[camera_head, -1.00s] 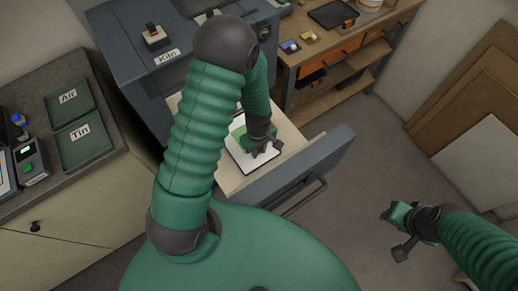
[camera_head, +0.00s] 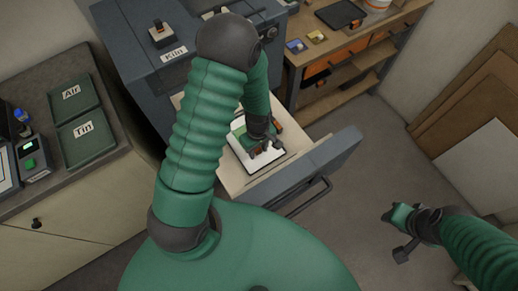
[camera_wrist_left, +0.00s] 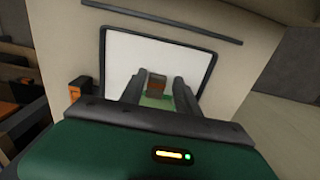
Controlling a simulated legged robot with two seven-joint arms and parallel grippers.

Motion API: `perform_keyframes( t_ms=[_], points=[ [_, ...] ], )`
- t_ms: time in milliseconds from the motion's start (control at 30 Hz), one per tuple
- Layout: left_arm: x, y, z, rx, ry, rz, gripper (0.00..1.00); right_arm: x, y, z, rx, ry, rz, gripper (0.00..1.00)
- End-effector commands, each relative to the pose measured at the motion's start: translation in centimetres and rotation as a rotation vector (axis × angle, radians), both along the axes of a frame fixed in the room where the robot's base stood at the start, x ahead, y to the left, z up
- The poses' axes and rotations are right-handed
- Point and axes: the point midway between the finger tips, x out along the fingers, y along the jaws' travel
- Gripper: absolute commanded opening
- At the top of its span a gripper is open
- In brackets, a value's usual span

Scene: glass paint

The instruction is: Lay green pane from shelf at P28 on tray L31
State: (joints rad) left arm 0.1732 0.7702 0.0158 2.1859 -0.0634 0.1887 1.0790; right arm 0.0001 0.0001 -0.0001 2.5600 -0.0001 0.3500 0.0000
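A white sheet with a dark rim (camera_head: 266,166) lies in the pulled-out drawer (camera_head: 232,181) of the kiln; it also shows in the left wrist view (camera_wrist_left: 125,52). A green pane (camera_head: 239,126) shows partly over it, mostly hidden by my left arm and gripper. My left gripper (camera_head: 265,149) is low over the sheet. In the left wrist view its fingers (camera_wrist_left: 160,95) stand apart, with a small brown block (camera_wrist_left: 157,84) and a strip of green between them. My right gripper (camera_head: 396,232) hangs over the floor, away from everything. I cannot read labels P28 or L31.
The kiln (camera_head: 130,40) stands behind the drawer. Green trays marked Air (camera_head: 76,100) and Tin (camera_head: 86,138) lie on the left counter. A wooden workbench (camera_head: 340,50) is at the back right; boards (camera_head: 478,110) lean on the right wall. The floor between is clear.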

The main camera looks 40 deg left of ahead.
Motion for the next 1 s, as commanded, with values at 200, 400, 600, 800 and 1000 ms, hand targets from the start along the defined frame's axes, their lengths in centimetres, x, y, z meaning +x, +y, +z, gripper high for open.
perform_keyframes(
  t_ms=[200, 400, 600, 800, 1000],
  points=[
    [0.1, 0.0, 0.0, 0.002, -0.003, 0.001, 0.48, 0.0, 0.0, 0.0, 0.000, 0.000, 0.000, 0.36],
    [0.1, 0.0, 0.0, 0.002, -0.003, 0.000, 0.48, 0.0, 0.0, 0.0, 0.000, 0.000, 0.000, 0.36],
    [0.1, -0.1, 0.0, 0.001, -0.003, 0.000, 0.48, 0.0, 0.0, 0.0, 0.000, 0.000, 0.000, 0.36],
    [0.1, -0.1, 0.6, 0.001, -0.003, 0.000, 0.48, 0.0, 0.0, 0.6, 0.000, 0.000, 0.000, 0.36],
    [0.1, 0.0, 2.7, 0.001, -0.003, 0.000, 0.48, 0.0, 0.0, 2.4, 0.000, 0.000, 0.000, 0.36]
  ],
)
